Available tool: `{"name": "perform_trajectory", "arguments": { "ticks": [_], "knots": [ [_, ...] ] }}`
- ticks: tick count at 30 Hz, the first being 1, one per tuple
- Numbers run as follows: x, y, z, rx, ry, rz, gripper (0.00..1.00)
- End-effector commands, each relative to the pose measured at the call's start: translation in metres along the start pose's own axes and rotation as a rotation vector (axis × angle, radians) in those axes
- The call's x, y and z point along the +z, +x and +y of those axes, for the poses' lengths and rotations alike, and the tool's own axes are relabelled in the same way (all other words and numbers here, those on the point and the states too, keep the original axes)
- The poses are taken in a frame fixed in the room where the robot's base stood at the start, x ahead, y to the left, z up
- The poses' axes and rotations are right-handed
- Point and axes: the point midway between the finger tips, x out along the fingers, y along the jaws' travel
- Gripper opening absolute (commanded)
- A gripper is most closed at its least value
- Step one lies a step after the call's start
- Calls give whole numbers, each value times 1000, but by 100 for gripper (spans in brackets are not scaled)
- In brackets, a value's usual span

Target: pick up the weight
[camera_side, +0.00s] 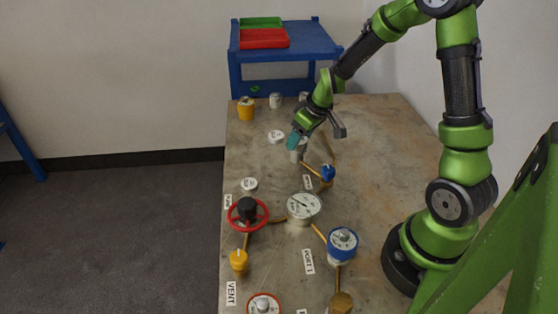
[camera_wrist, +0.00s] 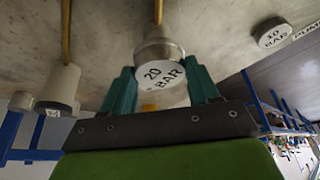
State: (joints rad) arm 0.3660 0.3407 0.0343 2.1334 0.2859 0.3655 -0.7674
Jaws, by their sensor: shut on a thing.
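The weight, a white disc marked "20 BAR" (camera_wrist: 161,74), sits between the two teal fingers of my gripper (camera_wrist: 163,90) in the wrist view. The fingers are shut on it from both sides. A grey metal fitting (camera_wrist: 158,46) shows right behind the disc, with a brass pipe running from it; I cannot tell whether the disc still touches it. In the side view my gripper (camera_side: 295,141) points down at a pale fitting (camera_side: 299,156) on the table, and its fingers largely hide the weight.
A "10 BAR" weight (camera_wrist: 272,33) lies apart in the wrist view. On the table (camera_side: 380,130) are a gauge (camera_side: 303,207), a red handwheel (camera_side: 263,215), blue valves (camera_side: 342,240) and brass pipes. A blue rack with trays (camera_side: 264,38) stands behind. The table's right side is clear.

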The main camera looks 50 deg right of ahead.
Motion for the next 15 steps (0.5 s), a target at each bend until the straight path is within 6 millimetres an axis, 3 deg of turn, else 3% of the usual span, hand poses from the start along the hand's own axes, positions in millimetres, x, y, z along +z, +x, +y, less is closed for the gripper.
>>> {"name": "perform_trajectory", "arguments": {
  "ticks": [8, 15],
  "knots": [
    [-5, -7, 0, 1, -1, 6, 12],
    [-22, -48, 0, 3, -1, 10, 12]
  ]
}}
